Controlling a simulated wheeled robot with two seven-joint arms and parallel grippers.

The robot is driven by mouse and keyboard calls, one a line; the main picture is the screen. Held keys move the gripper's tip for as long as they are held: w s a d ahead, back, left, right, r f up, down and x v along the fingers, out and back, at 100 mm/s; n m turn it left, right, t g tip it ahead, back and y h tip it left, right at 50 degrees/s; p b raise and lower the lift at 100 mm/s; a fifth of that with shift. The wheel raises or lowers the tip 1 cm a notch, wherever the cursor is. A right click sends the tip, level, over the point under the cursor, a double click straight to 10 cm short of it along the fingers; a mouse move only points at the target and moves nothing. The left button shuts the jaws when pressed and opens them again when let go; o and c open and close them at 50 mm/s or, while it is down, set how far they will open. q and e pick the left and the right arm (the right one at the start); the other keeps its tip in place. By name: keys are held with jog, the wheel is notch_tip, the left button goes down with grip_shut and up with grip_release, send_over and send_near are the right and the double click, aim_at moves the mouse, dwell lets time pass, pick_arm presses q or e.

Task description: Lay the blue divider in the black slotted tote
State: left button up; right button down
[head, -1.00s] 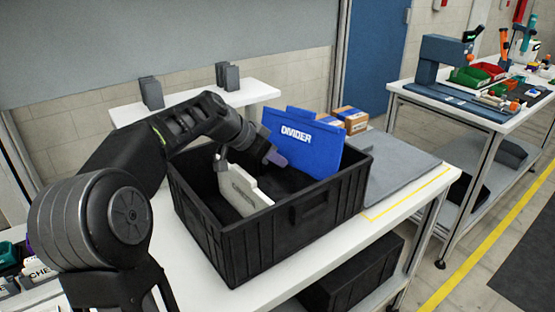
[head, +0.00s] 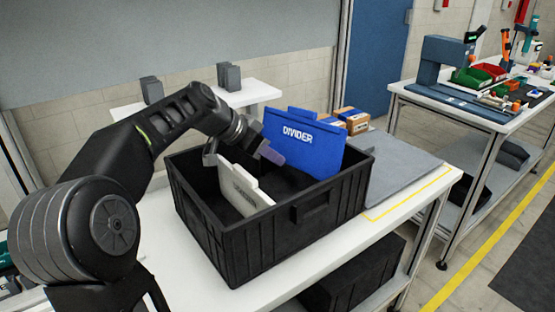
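The blue divider (head: 305,145), lettered DIVIDER, stands on edge in the right part of the black slotted tote (head: 290,235), its top well above the rim. Its lower edge is hidden, so I cannot tell how it sits in the slots. A white divider (head: 240,188) stands in the left part of the tote. My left gripper (head: 240,155) is over the tote with its fingers spread apart and nothing between them. One finger is close in front of the blue divider's left side; I cannot tell whether they touch. My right gripper is out of view.
The tote stands on a white table (head: 400,205) with a grey mat (head: 400,165) to its right. Cardboard boxes (head: 352,119) lie behind the blue divider. A small white shelf (head: 250,92) with grey holders is at the back. A tool bench (head: 480,105) stands at the right.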

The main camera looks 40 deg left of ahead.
pick_arm(q)
jog(key=shift+v, duration=2.25)
